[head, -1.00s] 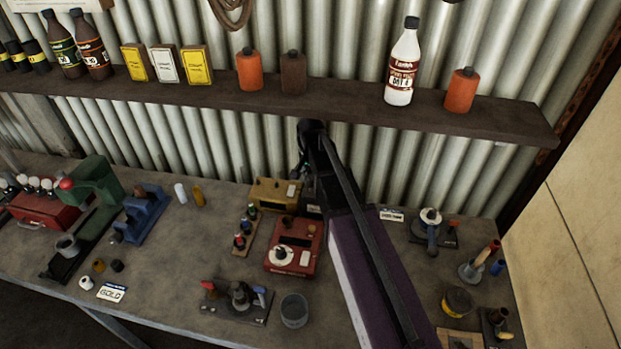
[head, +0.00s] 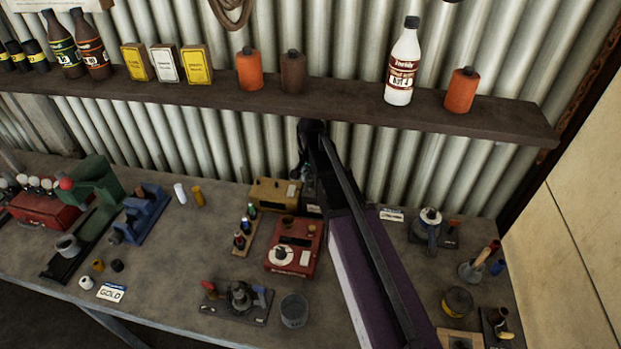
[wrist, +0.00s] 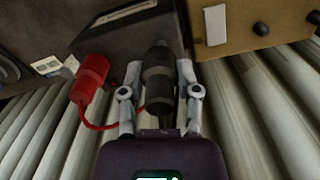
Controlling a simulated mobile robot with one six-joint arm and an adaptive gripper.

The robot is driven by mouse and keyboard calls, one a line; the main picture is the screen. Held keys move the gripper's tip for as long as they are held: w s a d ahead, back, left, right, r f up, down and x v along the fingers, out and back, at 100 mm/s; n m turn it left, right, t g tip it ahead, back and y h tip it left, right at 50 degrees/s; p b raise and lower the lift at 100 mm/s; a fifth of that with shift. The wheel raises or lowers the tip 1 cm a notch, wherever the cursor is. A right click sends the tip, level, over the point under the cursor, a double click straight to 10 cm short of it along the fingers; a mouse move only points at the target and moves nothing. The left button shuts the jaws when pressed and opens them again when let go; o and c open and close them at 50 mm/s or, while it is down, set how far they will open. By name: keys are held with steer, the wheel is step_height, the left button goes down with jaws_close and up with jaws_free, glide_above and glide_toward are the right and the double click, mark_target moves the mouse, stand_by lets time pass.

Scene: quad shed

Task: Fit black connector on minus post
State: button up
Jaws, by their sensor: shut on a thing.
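The black connector (wrist: 158,80) is between the two fingers of my gripper (wrist: 160,66) in the wrist view, and the gripper is shut on it. Its far end points at a dark box (wrist: 125,38), which looks like the battery. The minus post cannot be made out, so I cannot tell whether the connector touches it. A red connector (wrist: 91,76) with a red lead sits to the left, beside the dark box. In the head view my arm hides the gripper and the connector; part of a dark box (head: 313,197) shows beside the arm.
A tan box (wrist: 245,22) stands close to the right of the gripper in the wrist view; it also shows in the head view (head: 272,192). A red device (head: 292,247) sits in front of it. The shelf (head: 330,115) runs above, and corrugated wall (wrist: 255,110) lies close behind.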

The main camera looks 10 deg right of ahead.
steer(key=shift+f+b, duration=1.2)
steer(key=shift+b, duration=0.05)
stand_by(1.2)
steer(key=o, duration=1.1)
steer(key=shift+o, duration=1.4)
steer(key=shift+r, duration=0.1)
steer(key=shift+r+p, duration=3.45)
steer(key=shift+p, duration=0.1)
